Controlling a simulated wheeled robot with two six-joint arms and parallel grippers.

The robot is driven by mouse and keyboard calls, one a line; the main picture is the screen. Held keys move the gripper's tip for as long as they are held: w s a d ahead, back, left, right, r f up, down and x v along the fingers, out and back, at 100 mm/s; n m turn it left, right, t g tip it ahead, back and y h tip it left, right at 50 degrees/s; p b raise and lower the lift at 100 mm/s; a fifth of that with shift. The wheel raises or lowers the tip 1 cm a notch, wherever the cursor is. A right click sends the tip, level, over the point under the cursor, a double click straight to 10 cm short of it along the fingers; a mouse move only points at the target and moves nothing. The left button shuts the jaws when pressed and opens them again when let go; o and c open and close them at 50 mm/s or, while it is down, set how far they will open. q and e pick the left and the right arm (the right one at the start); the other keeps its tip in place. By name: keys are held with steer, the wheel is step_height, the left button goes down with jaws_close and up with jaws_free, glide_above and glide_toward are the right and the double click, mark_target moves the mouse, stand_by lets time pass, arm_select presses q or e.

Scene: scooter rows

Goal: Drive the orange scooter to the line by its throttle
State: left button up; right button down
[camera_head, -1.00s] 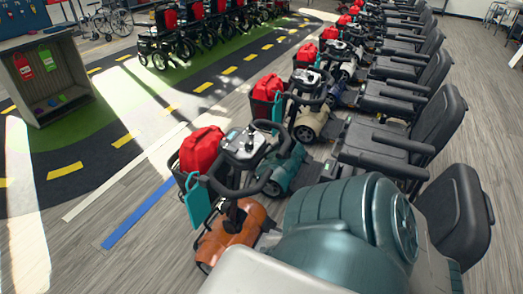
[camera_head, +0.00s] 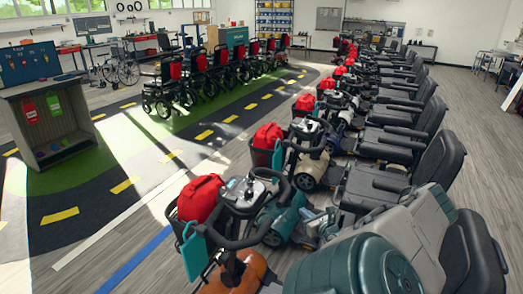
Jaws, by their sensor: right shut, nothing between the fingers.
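The orange scooter (camera_head: 247,270) stands nearest me at the bottom centre, partly cut off by the frame. Its black looped handlebar and grey console (camera_head: 248,190) face up, and a red bag (camera_head: 200,197) sits at its front. A teal tag (camera_head: 193,250) hangs below the bag. A blue line (camera_head: 137,262) lies on the floor to the scooter's left, apart from it; a white line (camera_head: 120,225) runs beyond. The throttle lever is not clear. My left gripper is out of view.
A teal scooter (camera_head: 279,223) stands close behind the orange one, in a long row of scooters with black seats (camera_head: 385,185). Wheelchairs (camera_head: 210,70) line the far side of the marked track. The floor left of the orange scooter is clear. A grey cabinet (camera_head: 85,157) stands at left.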

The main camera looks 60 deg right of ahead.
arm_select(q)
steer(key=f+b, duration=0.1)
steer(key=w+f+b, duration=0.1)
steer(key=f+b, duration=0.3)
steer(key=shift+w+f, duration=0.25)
arm_select(e)
steer(key=x, duration=0.7)
steer(key=shift+w+d, duration=0.2)
steer(key=shift+w, duration=0.1)
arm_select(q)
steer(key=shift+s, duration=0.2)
arm_select(e)
steer(key=shift+f, duration=0.1)
steer(key=shift+w, duration=0.1)
